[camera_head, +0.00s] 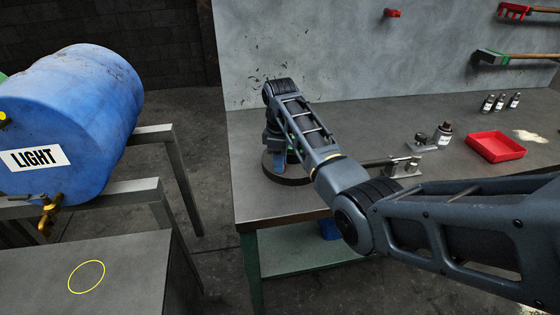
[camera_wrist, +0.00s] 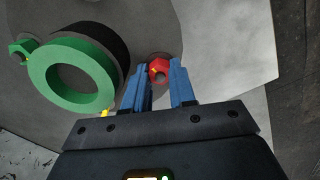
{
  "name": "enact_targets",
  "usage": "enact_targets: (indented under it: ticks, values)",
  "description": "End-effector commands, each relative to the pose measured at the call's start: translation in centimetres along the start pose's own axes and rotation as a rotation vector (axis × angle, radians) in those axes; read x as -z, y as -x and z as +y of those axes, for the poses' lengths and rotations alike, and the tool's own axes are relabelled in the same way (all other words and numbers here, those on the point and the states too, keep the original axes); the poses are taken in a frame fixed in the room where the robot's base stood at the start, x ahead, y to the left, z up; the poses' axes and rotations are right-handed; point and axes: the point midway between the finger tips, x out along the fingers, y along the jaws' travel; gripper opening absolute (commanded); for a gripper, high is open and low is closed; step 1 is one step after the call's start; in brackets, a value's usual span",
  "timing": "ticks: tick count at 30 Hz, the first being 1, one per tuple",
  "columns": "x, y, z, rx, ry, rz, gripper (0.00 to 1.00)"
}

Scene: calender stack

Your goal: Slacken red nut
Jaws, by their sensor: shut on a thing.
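The red nut (camera_wrist: 159,70) shows in the wrist view, on a grey plate (camera_wrist: 165,25). My gripper (camera_wrist: 158,72) has blue fingers on either side of the red nut and is shut on it. The red nut is hidden in the head view.
A green ring (camera_wrist: 72,76) and a green nut (camera_wrist: 22,50) sit left of my fingers in the wrist view. On the workbench (camera_head: 390,125) are a red tray (camera_head: 496,147) and several small bottles (camera_head: 500,102).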

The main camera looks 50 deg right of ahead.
Motion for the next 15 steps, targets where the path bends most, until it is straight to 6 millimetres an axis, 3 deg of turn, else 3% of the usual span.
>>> enact_targets:
  ticks: [15]
  values:
    - [-0.01, -0.06, 0.02, 0.0, 0.258, 0.0, 0.0]
